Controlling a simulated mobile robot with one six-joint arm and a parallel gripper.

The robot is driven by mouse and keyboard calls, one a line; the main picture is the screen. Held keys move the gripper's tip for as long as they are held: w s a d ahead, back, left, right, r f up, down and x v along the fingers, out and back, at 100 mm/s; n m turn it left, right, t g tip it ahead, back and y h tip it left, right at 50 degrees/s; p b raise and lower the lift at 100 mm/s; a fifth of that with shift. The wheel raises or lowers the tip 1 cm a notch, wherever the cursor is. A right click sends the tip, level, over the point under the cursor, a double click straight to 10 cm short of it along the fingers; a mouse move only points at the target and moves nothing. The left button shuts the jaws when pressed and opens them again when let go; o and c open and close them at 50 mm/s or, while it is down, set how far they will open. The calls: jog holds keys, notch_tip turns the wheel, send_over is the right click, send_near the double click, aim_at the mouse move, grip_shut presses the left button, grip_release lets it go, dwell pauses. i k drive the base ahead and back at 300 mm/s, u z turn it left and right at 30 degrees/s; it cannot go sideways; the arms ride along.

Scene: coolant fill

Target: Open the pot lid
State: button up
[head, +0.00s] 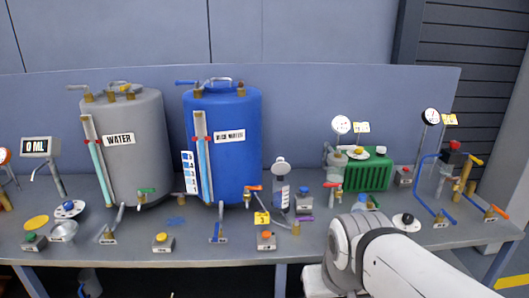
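No vessel in the head view is marked as a pot, so I cannot tell which lid is meant. A grey tank labelled WATER (137,165) and a blue tank with a WATER label (238,170) stand upright on the bench. Both tops look closed and carry brass fittings and handles. A small clear vessel (337,162) stands by a green finned block (367,173). My white arm enters at the lower right. My gripper is not visible.
The grey bench (190,262) holds several valves and small push buttons along its front. A 0 ML display (39,146) stands at the left. Blue pipework (423,190) rises at the right. A low panel (330,90) backs the bench. Clear patches lie between the front fittings.

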aim_at(280, 168)
jog(key=i, duration=1.35)
jog(key=z, duration=0.05)
